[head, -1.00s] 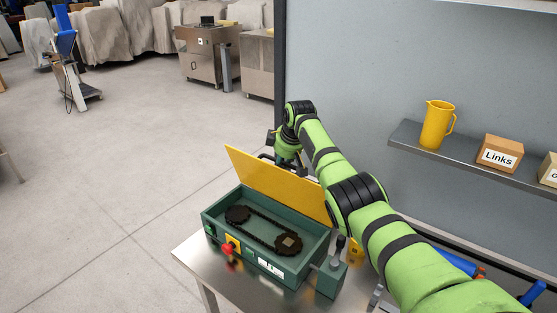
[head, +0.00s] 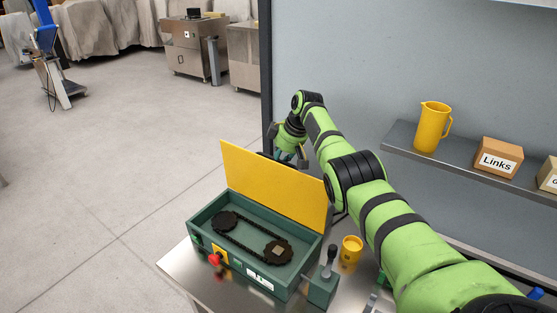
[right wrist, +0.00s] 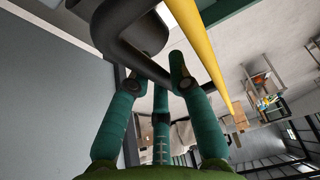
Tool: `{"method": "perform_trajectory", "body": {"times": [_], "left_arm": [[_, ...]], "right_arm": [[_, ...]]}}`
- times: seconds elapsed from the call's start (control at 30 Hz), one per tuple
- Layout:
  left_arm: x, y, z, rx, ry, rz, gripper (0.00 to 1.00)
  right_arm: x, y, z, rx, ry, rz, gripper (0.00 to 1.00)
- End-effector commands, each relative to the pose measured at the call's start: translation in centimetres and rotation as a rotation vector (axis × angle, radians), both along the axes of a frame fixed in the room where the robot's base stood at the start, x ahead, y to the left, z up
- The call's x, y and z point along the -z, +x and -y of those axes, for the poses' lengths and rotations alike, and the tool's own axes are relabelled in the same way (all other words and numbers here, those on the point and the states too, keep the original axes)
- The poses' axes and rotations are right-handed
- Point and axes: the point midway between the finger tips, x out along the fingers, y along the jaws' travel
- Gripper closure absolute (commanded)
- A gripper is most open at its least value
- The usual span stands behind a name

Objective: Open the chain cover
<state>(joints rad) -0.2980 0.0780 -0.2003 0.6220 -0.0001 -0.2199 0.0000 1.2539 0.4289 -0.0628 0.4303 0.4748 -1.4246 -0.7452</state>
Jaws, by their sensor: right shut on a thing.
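The yellow chain cover (head: 272,184) stands raised along the back edge of the green box (head: 262,284), with its inner face toward the head camera. The dark chain and two sprockets (head: 248,238) lie exposed in the box. My right gripper (head: 290,155) is behind the cover's top edge, partly hidden by it. In the right wrist view, the teal fingers of my right gripper (right wrist: 153,78) are shut on a dark bar handle (right wrist: 136,56). The yellow cover shows there nearly edge-on (right wrist: 203,55). My left gripper is not in view.
The box sits on a metal table (head: 178,266). A yellow cup (head: 351,252) and a lever (head: 329,262) are at its right. A grey wall panel stands behind, with a shelf (head: 400,135) holding a yellow jug (head: 432,127) and a "Links" box (head: 497,158). The floor at left is open.

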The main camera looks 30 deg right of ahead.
Motion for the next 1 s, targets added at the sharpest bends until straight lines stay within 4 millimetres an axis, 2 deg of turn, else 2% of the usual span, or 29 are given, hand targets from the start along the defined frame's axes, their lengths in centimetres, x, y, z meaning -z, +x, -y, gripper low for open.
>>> {"method": "perform_trajectory", "body": {"times": [0.03, 0.07, 0.1, 0.57, 0.77, 1.0], "left_arm": [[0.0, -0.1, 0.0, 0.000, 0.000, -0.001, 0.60], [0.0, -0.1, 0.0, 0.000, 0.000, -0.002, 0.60], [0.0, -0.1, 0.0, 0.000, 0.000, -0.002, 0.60], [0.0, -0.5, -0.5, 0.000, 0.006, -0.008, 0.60], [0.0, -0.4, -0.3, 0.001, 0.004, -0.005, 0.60], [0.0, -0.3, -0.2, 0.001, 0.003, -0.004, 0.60]], "right_arm": [[0.3, -0.1, -0.2, -0.003, 0.004, -0.008, 1.00], [0.4, -0.1, -0.2, -0.003, 0.005, -0.008, 0.75], [0.4, -0.2, -0.2, -0.003, 0.005, -0.008, 0.68], [-0.4, -0.2, 0.1, -0.002, 0.001, -0.004, 0.68], [-2.6, -1.1, 0.4, -0.003, 0.000, -0.002, 0.68], [-7.6, -3.0, 1.3, -0.001, 0.001, -0.002, 0.68]]}}
